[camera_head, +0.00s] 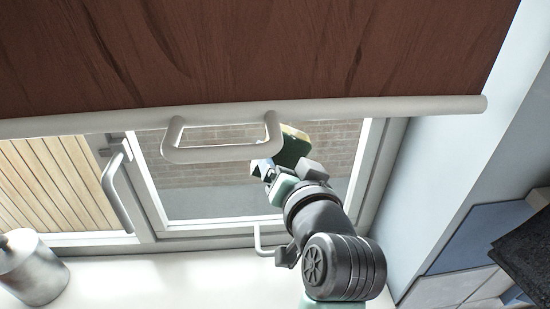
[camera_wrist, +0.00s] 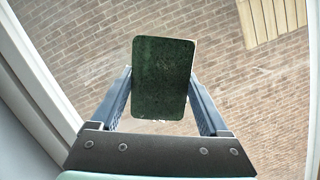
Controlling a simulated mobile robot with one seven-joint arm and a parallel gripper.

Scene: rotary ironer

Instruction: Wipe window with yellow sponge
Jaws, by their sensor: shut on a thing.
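My gripper (camera_head: 272,168) is shut on the sponge (camera_head: 293,146), which shows a dark green face and a thin yellow edge. In the wrist view the sponge (camera_wrist: 162,78) stands between the two fingers, its green face toward the camera. The window (camera_head: 215,203) has a white frame, with a brick wall seen through the right pane. The gripper and sponge are in front of the right pane, near its upper right part. I cannot tell whether the sponge touches the glass.
A brown blind with a pale bottom bar (camera_head: 400,106) and looped handle (camera_head: 220,153) hangs over the window's top. A window handle (camera_head: 117,190) is at the left. A metal canister (camera_head: 30,270) stands on the white sill (camera_head: 170,285). A pale wall (camera_head: 440,170) bounds the right.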

